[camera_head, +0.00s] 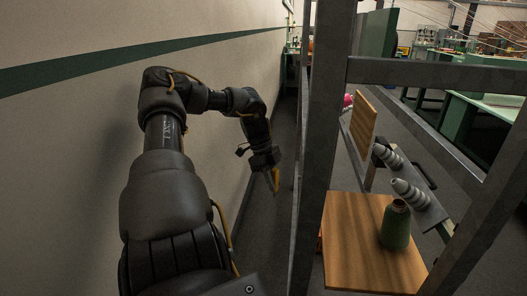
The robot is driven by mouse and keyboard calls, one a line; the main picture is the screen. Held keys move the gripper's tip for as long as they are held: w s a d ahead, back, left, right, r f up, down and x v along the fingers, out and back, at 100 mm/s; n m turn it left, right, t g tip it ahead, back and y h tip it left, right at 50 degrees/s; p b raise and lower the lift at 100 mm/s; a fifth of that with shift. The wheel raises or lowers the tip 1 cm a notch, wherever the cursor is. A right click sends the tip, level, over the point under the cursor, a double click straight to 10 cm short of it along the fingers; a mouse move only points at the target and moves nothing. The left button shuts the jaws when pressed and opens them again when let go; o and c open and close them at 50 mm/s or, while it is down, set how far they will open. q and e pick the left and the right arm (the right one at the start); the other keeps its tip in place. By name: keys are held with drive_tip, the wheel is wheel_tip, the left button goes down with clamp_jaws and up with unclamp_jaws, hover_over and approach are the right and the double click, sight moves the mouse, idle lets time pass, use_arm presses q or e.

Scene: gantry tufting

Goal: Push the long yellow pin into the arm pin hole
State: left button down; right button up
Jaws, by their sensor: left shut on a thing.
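My left gripper (272,171) hangs at the end of my left arm, between the wall and the metal frame. It is shut on a yellow piece (276,178), which looks like the long yellow pin and points down. The pin is small and dark in this view, and its upper part is hidden in the jaws. It is apart from the grey frame post on its right. I cannot make out the arm pin hole. My right gripper is not in view.
A grey metal gantry frame (322,120) stands close on the right. The beige wall (60,150) is close on the left. Narrow floor lies between.

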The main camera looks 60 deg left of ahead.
use_arm(q)
drive_tip(key=w+d+r+m, duration=0.1)
drive_tip(key=d+r, duration=0.2)
drive_tip(key=d, duration=1.4)
drive_tip(key=w+d+r+m+g, duration=0.1)
drive_tip(key=d+r, duration=0.3)
drive_tip(key=d, duration=1.2)
drive_tip(key=w+d+r+m, duration=0.1)
drive_tip(key=w+d+r, duration=0.1)
drive_tip(key=d, duration=1.5)
drive_tip(key=shift+w+d+r+m+g+h, duration=0.3)
drive_tip(key=shift+d+r, duration=0.05)
drive_tip(key=shift+r, duration=0.5)
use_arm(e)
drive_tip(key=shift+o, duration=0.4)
